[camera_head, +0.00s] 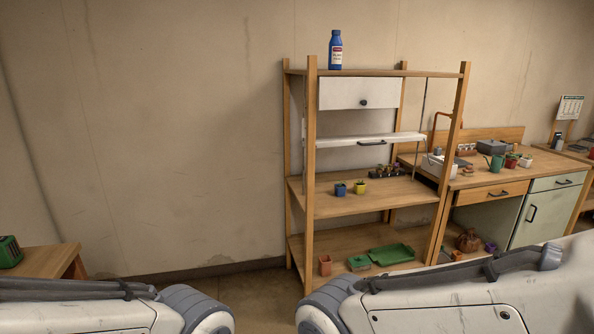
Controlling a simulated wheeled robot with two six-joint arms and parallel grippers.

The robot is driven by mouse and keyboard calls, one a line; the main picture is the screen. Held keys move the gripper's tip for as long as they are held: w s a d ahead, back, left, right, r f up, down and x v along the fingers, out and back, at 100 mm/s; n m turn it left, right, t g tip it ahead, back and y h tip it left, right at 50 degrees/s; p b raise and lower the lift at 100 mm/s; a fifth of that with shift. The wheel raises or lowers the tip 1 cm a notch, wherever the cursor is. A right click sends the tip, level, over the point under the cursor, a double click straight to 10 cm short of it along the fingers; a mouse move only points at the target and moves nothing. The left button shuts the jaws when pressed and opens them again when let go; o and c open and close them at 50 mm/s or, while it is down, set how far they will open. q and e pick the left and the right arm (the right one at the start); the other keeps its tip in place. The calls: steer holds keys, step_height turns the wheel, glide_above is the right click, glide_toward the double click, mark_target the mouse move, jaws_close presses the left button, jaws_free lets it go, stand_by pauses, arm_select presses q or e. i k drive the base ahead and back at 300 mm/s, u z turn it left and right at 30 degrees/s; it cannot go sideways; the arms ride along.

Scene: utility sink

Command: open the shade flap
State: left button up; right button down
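A wooden shelf rack (310,160) stands against the wall right of centre. Under its top board hangs a white panel (340,92) with a round dark knob (364,102); it looks upright and flat to the front. Below it is a second white panel (335,141) with a dark bar handle (372,142); it looks nearly level, seen almost edge-on. I cannot tell which of the two is the shade flap. Parts of my two arms cross the bottom of the view, well short of the rack. Neither gripper shows.
A blue bottle (335,50) stands on the rack's top. Small pots (360,186) and a green tray (391,254) sit on lower shelves. A wooden workbench (490,175) with a watering can (495,163) adjoins at right. A low table (45,262) is at left. Floor shows before the rack.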

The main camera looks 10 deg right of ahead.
mark_target(335, 93)
steer(key=u, duration=0.05)
steer(key=i, duration=1.55)
steer(key=u, duration=0.05)
